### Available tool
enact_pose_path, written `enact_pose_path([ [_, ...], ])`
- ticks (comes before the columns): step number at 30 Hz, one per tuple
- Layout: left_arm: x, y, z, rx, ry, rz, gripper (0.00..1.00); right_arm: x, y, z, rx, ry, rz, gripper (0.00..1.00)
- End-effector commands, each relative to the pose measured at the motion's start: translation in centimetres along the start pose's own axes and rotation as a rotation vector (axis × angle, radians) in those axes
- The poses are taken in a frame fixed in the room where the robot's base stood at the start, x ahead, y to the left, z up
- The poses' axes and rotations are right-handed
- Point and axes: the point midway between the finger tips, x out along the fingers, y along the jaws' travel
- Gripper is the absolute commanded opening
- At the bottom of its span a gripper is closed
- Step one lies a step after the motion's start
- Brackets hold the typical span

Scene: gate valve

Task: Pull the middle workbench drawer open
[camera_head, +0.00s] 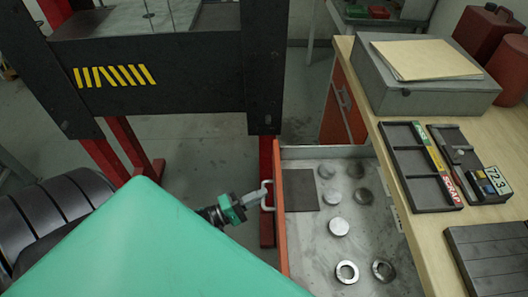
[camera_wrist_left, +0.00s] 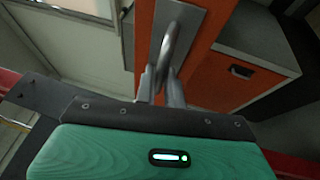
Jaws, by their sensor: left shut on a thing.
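The workbench drawer (camera_head: 300,262) stands pulled out, its orange front (camera_head: 280,225) facing left and its grey tray showing. Its pale bar handle (camera_head: 267,188) is on that front. My left gripper (camera_head: 256,198) is shut on the handle, reaching it from the left. In the left wrist view the metal handle (camera_wrist_left: 178,40) rises between the two fingers (camera_wrist_left: 163,88), against the orange front (camera_wrist_left: 143,40). Part of the grip is hidden by the gripper body. My right gripper is in neither view.
The drawer holds several metal discs (camera_head: 339,226), rings (camera_head: 347,272) and a dark square plate (camera_head: 302,190). The wooden workbench top (camera_head: 430,228) carries a grey box (camera_head: 425,92) and dark trays (camera_head: 420,165). A dark press frame (camera_head: 150,65) with red legs stands at left.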

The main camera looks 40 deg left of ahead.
Motion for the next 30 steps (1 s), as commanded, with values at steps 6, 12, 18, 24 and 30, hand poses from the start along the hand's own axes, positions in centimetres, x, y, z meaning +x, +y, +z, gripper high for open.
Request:
enact_pose_path([
  [6,0.0,-0.1,0.0,0.000,0.000,-0.002,0.00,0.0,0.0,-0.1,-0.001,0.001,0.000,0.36],
  [12,0.0,-0.1,0.0,0.000,0.000,-0.002,0.33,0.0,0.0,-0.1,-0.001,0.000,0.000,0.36],
  [18,0.0,0.0,0.0,0.000,0.000,-0.001,0.33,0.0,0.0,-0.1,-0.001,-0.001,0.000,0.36],
  [24,-0.9,-0.2,0.0,0.000,0.000,-0.002,0.33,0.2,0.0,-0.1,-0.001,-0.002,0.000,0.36],
  [30,-4.1,-0.3,0.0,-0.001,0.000,-0.006,0.33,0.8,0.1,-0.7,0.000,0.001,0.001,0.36],
])
